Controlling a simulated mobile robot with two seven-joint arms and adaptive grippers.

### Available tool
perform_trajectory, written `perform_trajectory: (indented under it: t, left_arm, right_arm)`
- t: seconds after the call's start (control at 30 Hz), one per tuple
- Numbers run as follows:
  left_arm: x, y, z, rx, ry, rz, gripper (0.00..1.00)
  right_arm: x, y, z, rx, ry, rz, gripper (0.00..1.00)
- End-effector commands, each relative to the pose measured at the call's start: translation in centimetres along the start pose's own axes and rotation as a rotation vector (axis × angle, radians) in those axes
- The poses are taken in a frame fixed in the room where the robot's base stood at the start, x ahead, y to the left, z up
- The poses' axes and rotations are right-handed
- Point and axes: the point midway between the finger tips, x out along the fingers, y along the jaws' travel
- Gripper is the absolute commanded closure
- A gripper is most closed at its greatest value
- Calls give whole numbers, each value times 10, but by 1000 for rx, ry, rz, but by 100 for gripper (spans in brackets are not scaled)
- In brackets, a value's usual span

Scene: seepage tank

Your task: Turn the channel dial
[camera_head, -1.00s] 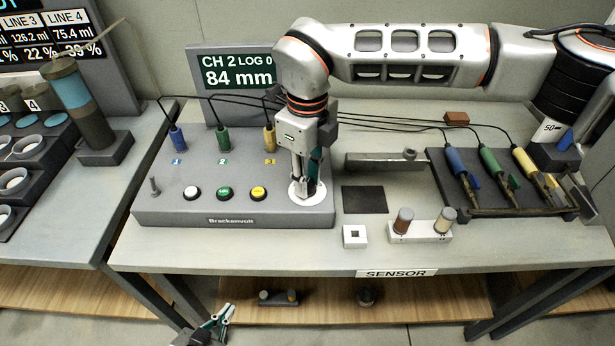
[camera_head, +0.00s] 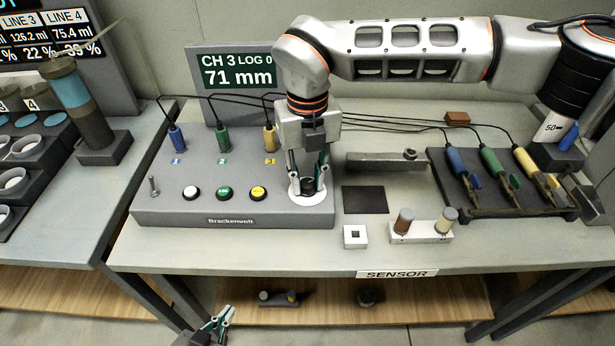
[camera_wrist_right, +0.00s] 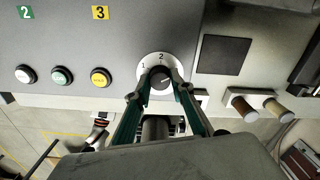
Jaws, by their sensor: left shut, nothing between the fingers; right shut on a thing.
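The channel dial (camera_wrist_right: 161,79) is a dark knob on a white round plate with numbers 1 and 2 readable, at the right end of the grey Brackenvolt console (camera_head: 170,216). My right gripper (camera_head: 307,186) reaches down from above and is shut on the dial; its fingers (camera_wrist_right: 160,88) lie on both sides of the knob in the right wrist view. The display (camera_head: 235,69) behind the console reads CH 3, LOG 0, 71 mm. My left gripper (camera_head: 222,318) is shut and empty, low in front of the table, away from the dial.
White, green and yellow buttons (camera_head: 226,193) and a small toggle (camera_head: 154,186) stand left of the dial. Coloured plugs (camera_head: 222,137) with cables sit behind them. A dark pad (camera_head: 365,199), a white block (camera_head: 355,236) and a holder with two cylinders (camera_head: 421,232) lie to the right.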

Motion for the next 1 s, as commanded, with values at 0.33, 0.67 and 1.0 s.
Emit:
perform_trajectory:
  t: [0.33,0.67,1.0]
  left_arm:
    - [0,0,1,0,-2,0,100]
    - [0,0,1,0,-2,0,100]
    - [0,0,1,1,-1,0,100]
  right_arm:
    - [-2,0,1,26,-4,1,99]
    - [-2,0,1,25,-4,1,61]
    - [-4,0,1,24,-3,0,61]
